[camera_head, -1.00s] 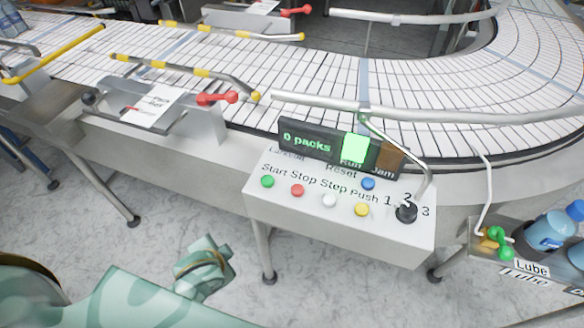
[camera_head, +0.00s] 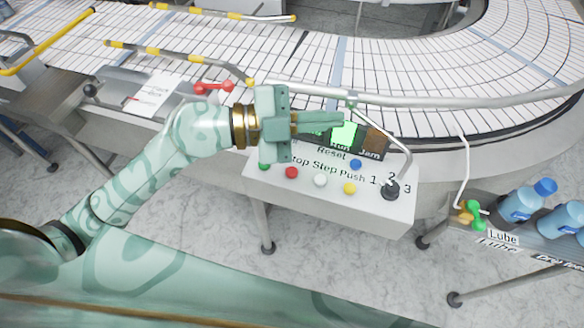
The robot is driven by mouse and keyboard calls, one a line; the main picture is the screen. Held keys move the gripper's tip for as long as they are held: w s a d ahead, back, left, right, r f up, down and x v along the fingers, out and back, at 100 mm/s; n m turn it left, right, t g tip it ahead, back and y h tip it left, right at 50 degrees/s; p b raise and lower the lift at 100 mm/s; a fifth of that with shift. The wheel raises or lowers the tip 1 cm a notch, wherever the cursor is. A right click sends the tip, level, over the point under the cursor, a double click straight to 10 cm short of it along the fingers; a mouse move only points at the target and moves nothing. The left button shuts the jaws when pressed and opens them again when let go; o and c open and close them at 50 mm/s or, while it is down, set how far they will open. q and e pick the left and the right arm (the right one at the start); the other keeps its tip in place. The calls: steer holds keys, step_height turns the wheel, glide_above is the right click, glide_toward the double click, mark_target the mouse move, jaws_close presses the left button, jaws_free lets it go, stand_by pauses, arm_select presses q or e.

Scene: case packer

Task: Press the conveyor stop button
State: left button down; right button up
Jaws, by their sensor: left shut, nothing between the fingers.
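The red stop button (camera_head: 291,173) sits on the white control box (camera_head: 385,222), under the partly covered label "Stop". My left gripper (camera_head: 338,118) is shut and empty. It points right and appears in front of the upper part of the box, covering much of the display and the "Start" label. The red button shows below and clear of the gripper; I see no contact with it. My right gripper is not in view.
Green (camera_head: 264,165), white (camera_head: 320,180), yellow (camera_head: 349,188) and blue (camera_head: 355,164) buttons and a black selector (camera_head: 391,190) surround the red one. A metal rail (camera_head: 450,101) runs behind the box. Blue bottles (camera_head: 520,204) stand at the right.

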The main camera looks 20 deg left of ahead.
arm_select(q)
step_height(320, 180, down, 5)
steer(key=w+a+g+y, duration=0.1)
steer(key=a+g+y, duration=0.1)
steer(key=y, duration=0.1)
steer(key=n+y, duration=0.4)
steer(key=y, duration=0.1)
glide_above(286, 172)
step_height(286, 172, down, 4)
steer(key=f, duration=0.1)
steer(key=shift+r, duration=0.25)
steer(key=shift+f, duration=0.15)
step_height(286, 172, down, 8)
steer(key=b, duration=0.7)
steer(key=shift+f+b, duration=0.25)
steer(key=shift+b, duration=0.1)
